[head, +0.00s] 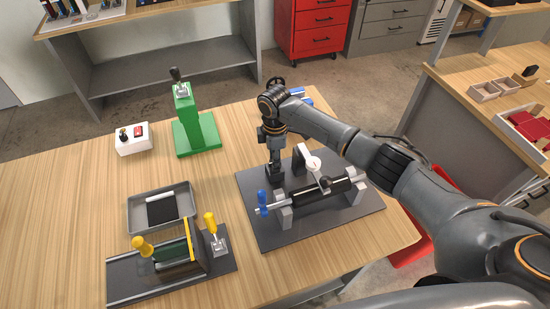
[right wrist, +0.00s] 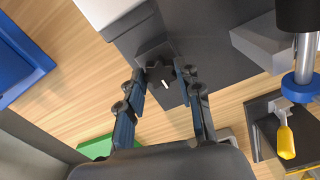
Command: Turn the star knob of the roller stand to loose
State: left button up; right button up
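The roller stand has a dark grey base plate (head: 355,217), a black roller (head: 322,191) on grey supports, and a blue-ended shaft (head: 263,203). The black star knob (right wrist: 160,73) with a white mark shows in the right wrist view, on a dark block at the stand. My right gripper (head: 274,166) points down over the back left of the stand and hides the knob in the head view. In the right wrist view its fingers are spread, one on each side of the knob, with a narrow gap; contact is not clear. My left gripper is not in view.
A white round part (head: 309,161) on the stand is close to the right of my gripper. A green press (head: 197,133), a white switch box (head: 132,140), a grey tray (head: 134,218) and a yellow-handled fixture (head: 120,285) stand to the left. Bare wood lies between them.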

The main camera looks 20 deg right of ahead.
jog(key=o, duration=0.4)
jog(key=shift+a, duration=0.1)
jog(key=shift+o, duration=0.2)
notch_tip(320, 180, up, 12)
dwell(0.6)
